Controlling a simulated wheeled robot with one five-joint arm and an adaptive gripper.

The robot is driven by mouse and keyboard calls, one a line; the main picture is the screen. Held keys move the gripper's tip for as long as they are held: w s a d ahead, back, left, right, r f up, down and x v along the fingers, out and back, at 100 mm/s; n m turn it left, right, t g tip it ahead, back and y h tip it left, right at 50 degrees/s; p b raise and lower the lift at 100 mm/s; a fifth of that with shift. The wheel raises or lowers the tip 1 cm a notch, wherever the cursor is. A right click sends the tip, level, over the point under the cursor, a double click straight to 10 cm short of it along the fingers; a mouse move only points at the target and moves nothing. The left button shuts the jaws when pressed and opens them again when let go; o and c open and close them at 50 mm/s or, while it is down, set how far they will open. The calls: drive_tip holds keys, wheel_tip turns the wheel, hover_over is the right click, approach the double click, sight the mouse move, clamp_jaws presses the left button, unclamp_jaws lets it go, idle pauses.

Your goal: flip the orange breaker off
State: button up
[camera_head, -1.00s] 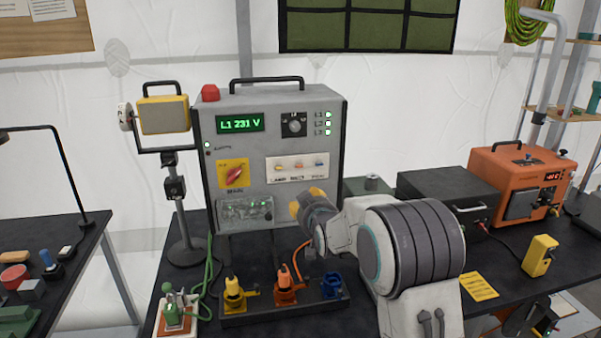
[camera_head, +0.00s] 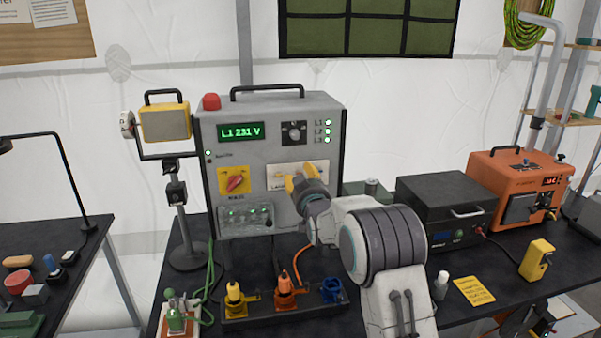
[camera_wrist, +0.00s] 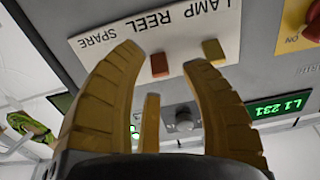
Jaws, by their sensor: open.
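The grey power cabinet (camera_head: 220,150) stands on the dark table, with a white breaker strip (camera_head: 317,168) on its front. The wrist view shows the strip's label (camera_wrist: 160,32) reading LAMP, REEL, SPARE. The orange breaker (camera_wrist: 159,64) is by REEL and the yellow breaker (camera_wrist: 213,50) is by LAMP. No breaker shows by SPARE, where a finger covers the strip. My gripper (camera_wrist: 163,62) is open and empty, its yellow fingertips on either side of the orange breaker; contact cannot be told.
A red rotary switch (camera_head: 235,183) on a yellow plate and a green display (camera_head: 241,131) are on the cabinet front. A black box (camera_head: 440,200) and an orange unit (camera_head: 515,195) stand at right.

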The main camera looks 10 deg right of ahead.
drive_tip(key=shift+w, duration=0.6)
drive_tip(key=shift+c, duration=0.3)
clamp_jaws()
